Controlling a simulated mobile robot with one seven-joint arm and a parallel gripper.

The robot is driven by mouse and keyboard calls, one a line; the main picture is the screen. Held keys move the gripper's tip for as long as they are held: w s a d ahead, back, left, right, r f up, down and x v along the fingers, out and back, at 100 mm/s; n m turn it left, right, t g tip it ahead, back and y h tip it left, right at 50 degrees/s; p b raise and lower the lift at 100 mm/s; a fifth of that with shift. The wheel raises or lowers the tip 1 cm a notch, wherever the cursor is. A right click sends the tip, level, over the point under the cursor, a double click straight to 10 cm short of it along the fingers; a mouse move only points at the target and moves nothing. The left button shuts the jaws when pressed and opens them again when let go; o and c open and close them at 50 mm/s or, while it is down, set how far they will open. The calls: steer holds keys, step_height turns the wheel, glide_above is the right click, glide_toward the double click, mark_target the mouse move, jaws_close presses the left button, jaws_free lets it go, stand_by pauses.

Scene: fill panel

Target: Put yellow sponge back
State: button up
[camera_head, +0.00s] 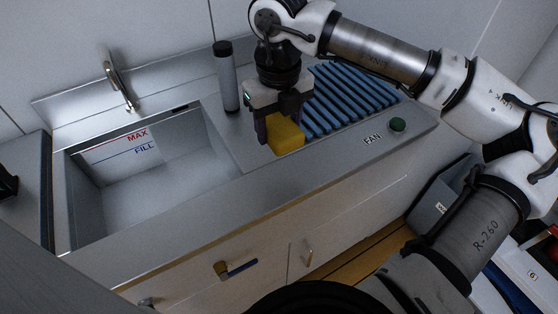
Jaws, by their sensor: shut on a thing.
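The yellow sponge (286,138) is in the head camera view, between the fingers of my gripper (284,127). My gripper points down and is shut on the sponge. The sponge is over the steel counter, between the sink and the blue ribbed rack. I cannot tell whether its underside touches the counter. The gripper fingers hide part of its top and left side.
The empty sink (150,185) with MAX and FILL marks lies left. A grey bottle with a black cap (228,78) stands just behind my gripper. The blue ribbed rack (345,98) is right of it, and a green button (398,125) labelled FAN is near the counter's right end.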

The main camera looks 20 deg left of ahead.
mark_target(279, 174)
step_height(279, 174, down, 12)
steer(key=shift+p, duration=0.85)
steer(key=shift+f, duration=0.1)
steer(key=shift+f+b, duration=0.15)
steer(key=shift+b, duration=0.15)
steer(key=o, duration=1)
steer(key=shift+c, duration=0.2)
step_height(279, 174, up, 12)
steer(key=shift+r+b, duration=0.2)
steer(key=shift+b, duration=0.45)
